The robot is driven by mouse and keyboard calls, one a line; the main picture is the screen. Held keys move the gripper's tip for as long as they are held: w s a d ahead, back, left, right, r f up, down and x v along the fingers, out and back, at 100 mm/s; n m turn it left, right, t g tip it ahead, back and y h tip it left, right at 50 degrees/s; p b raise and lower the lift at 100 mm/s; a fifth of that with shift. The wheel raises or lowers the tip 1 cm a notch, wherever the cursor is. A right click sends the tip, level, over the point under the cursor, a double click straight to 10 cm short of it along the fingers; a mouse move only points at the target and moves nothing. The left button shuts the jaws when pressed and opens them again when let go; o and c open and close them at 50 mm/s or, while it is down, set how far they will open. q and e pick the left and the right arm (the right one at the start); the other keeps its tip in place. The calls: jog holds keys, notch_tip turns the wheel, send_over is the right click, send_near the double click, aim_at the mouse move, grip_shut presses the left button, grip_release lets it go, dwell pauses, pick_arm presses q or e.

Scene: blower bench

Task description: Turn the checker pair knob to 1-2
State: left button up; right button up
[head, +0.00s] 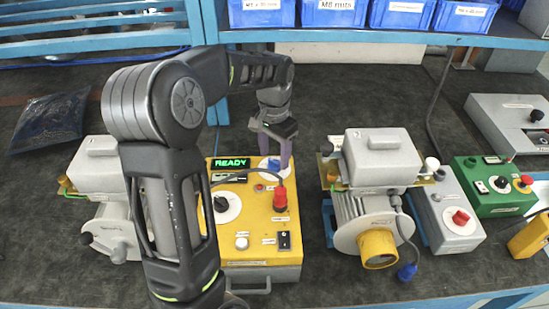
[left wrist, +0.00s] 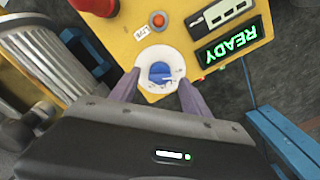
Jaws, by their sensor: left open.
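The yellow checker box (head: 255,253) stands on the bench, its green display (head: 232,163) reading READY. A blue knob (head: 272,168) on a white dial sits at its upper right, partly hidden by my gripper. My left gripper (head: 271,158) points down over this knob. In the left wrist view the blue knob (left wrist: 160,73) lies between the two purple fingers, which stand apart on either side of the dial (left wrist: 158,87). The fingers are open, and no contact with the knob can be seen. A black knob (head: 221,204) on another white dial is at the box's left. My right gripper is not in view.
Grey blower units stand left (head: 103,165) and right (head: 380,158) of the box. A green box (head: 492,186) is further right. Blue bins (head: 333,13) line the shelf behind.

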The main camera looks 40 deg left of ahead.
aim_at(274, 164)
pick_arm(q)
jog(key=shift+f, duration=1.25)
grip_shut()
